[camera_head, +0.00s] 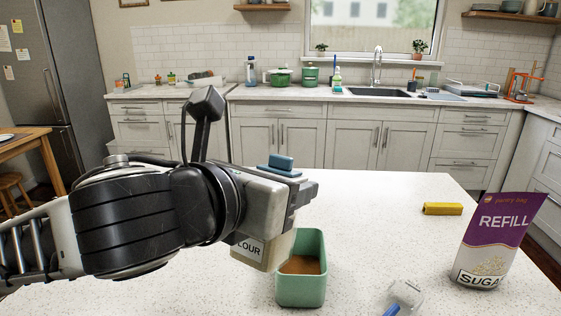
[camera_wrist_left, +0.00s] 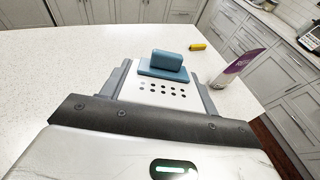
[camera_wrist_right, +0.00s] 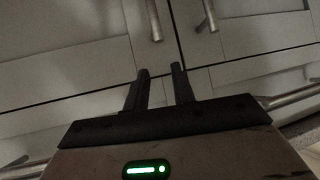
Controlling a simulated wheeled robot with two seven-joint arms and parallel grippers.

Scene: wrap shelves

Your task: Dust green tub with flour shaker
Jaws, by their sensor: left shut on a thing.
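My left gripper (camera_head: 292,200) is shut on the flour shaker (camera_head: 247,247), a cream container with a partly hidden FLOUR label. The shaker is held roughly upright, its blue-knobbed top upward. In the left wrist view its pale top (camera_wrist_left: 165,94) shows several holes beside the blue knob (camera_wrist_left: 167,61). The green tub (camera_head: 314,294) stands on the counter just right of the shaker in the head view, with a brown layer inside. The gripper hides part of the shaker. My right gripper (camera_wrist_right: 161,71) shows only in its wrist view, fingers apart and empty, facing cabinet doors.
The speckled white counter (camera_head: 390,240) has free room behind the tub. A purple-and-grey sugar refill bag (camera_head: 498,240) stands at the right. A yellow block (camera_head: 443,208) lies farther back. A clear object (camera_head: 405,292) and a blue piece (camera_head: 391,310) lie near the front.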

